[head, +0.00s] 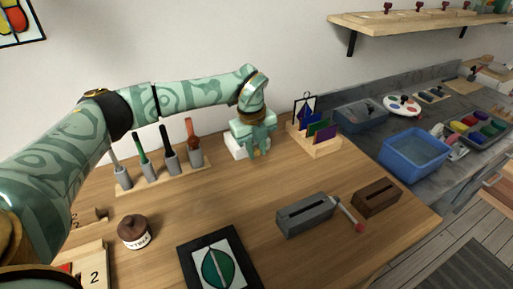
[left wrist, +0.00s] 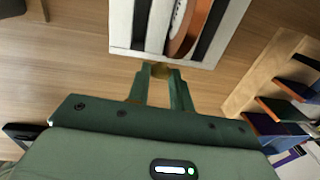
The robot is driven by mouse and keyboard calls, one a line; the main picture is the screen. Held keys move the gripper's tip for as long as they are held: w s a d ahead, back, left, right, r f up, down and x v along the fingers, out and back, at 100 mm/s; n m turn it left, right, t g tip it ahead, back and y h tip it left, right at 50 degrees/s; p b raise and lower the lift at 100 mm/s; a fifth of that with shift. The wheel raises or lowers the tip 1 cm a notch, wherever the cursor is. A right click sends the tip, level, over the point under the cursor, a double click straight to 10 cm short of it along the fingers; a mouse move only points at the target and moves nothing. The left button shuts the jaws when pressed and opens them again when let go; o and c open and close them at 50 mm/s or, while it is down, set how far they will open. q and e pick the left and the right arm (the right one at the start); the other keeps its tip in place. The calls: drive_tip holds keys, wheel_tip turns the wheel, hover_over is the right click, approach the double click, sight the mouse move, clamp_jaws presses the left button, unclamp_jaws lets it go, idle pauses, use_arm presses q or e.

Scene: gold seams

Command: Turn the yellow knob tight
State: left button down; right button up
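The yellow knob (left wrist: 160,70) shows as a small gold-brown piece at the near edge of a white device with dark strips (left wrist: 122,22) and an orange wheel (left wrist: 186,28). My left gripper (left wrist: 161,74) has its two green fingers on either side of the knob, and they look closed on it. In the head view my left gripper (head: 260,146) points down at the white device (head: 234,147) at the back of the wooden table and hides most of it. The knob cannot be made out in the head view. My right gripper is not in view.
A rack of several tools (head: 160,178) stands left of the device. A wooden holder (head: 318,143) with coloured sheets stands close on its right. A brown-lidded jar (head: 134,232), a framed picture (head: 184,257) and a grey slotted block (head: 305,216) are nearer. The table's middle is clear.

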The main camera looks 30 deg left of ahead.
use_arm(q)
drive_tip(key=shift+r+p, duration=0.15)
drive_tip(key=shift+p, duration=0.3)
drive_tip(key=shift+w+d+r+g+y+p, duration=0.15)
drive_tip(key=shift+g+y+p, duration=0.3)
drive_tip(key=shift+g, duration=0.25)
drive_tip(key=shift+w+g, duration=0.1)
drive_tip(key=shift+g, duration=0.2)
drive_tip(key=shift+w+f+g+y, duration=0.1)
drive_tip(key=shift+f+g+y, duration=0.1)
drive_tip(key=shift+g+y, duration=0.15)
drive_tip(key=shift+w+d+f+g+y+b, duration=0.1)
drive_tip(key=shift+f+g+y+b, duration=0.15)
drive_tip(key=shift+g+b, duration=0.15)
drive_tip(key=shift+w+f+g+y+b, duration=0.1)
drive_tip(key=shift+g+y+b, duration=0.2)
drive_tip(key=shift+g, duration=0.15)
drive_tip(key=shift+g+y+b, duration=0.25)
drive_tip(key=shift+g+b, duration=0.15)
drive_tip(key=shift+b, duration=0.35)
drive_tip(key=shift+r+g+b, duration=0.1)
drive_tip(key=shift+g+b, duration=0.3)
drive_tip(key=shift+b, duration=0.25)
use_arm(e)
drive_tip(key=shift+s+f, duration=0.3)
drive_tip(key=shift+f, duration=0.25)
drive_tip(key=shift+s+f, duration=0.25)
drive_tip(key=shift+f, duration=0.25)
